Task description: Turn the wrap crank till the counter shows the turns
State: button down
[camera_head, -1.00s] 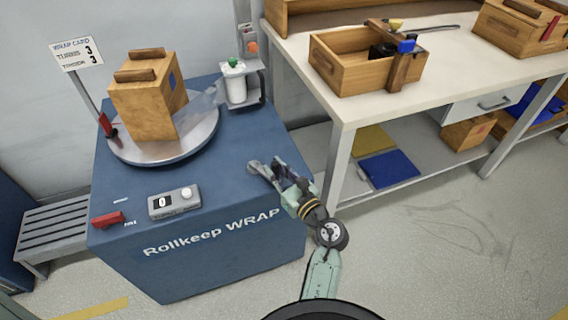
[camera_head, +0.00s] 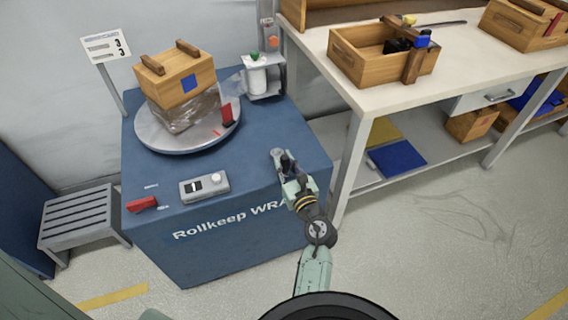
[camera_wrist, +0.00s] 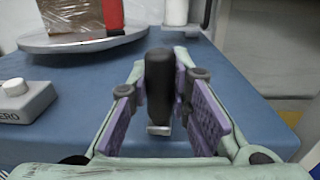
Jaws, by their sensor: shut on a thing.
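The wrap crank's black handle (camera_wrist: 159,78) stands upright between the purple pads of my gripper (camera_wrist: 165,112) in the wrist view. My gripper (camera_head: 287,170) is shut on it at the right end of the blue wrap machine (camera_head: 255,215). The crank arm is mostly hidden by my gripper. The counter (camera_head: 193,187) on the machine's top appears to show 1. The wrap card (camera_head: 105,47) shows 3 on both lines. A wooden crate (camera_head: 178,82) sits on the round turntable (camera_head: 160,140), with clear film (camera_head: 190,112) around its lower part.
A white film roll (camera_head: 257,75) stands behind the turntable. A red block (camera_head: 227,113) is at the turntable's right edge. A red lever (camera_head: 142,204) lies at the machine's front left. A workbench (camera_head: 360,95) with an open wooden box (camera_head: 375,60) stands to the right.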

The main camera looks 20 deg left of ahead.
jog(key=shift+w+d, duration=0.5)
jog(key=shift+d, duration=0.05)
jog(key=c, duration=1.7)
grip_release()
jog(key=shift+d, duration=0.1)
jog(key=shift+o, duration=1.3)
jog(key=shift+s, duration=0.1)
jog(key=shift+a+r, duration=0.15)
jog(key=shift+a, duration=0.05)
jog(key=shift+r, duration=0.3)
notch_tip(320, 180, up, 9)
